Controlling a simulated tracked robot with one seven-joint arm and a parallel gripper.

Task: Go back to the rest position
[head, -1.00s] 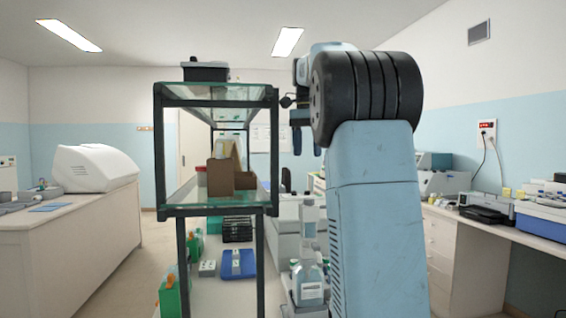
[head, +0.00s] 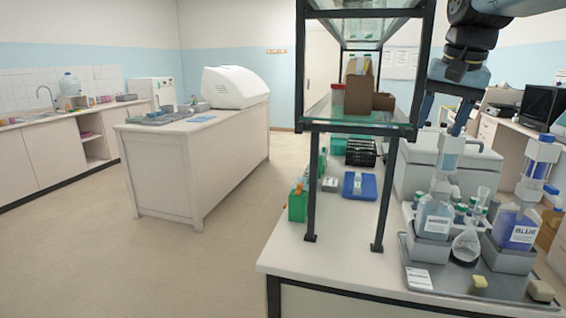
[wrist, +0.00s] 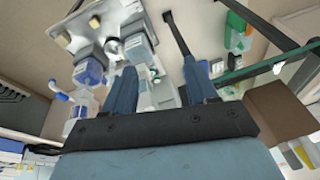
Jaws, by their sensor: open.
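My gripper (head: 443,112) is at the upper right in the head view, beside the shelf's right post and above the bench. Its blue fingers point down. In the wrist view the two blue fingers (wrist: 160,80) stand well apart with nothing gripped between them. Below it in the head view, a grey tray (head: 455,282) holds a clear bottle labelled WATER (head: 434,215) and a bottle of blue liquid labelled BLUE (head: 515,228). Both bottles stand upright in grey holders, apart from my gripper.
A glass shelf with a dark frame (head: 311,190) stands on the white bench (head: 335,262), with cardboard boxes (head: 358,95) on it. A blue tray (head: 360,186) and green containers (head: 298,205) lie below. Another counter (head: 195,175) stands left. The floor (head: 130,260) between is clear.

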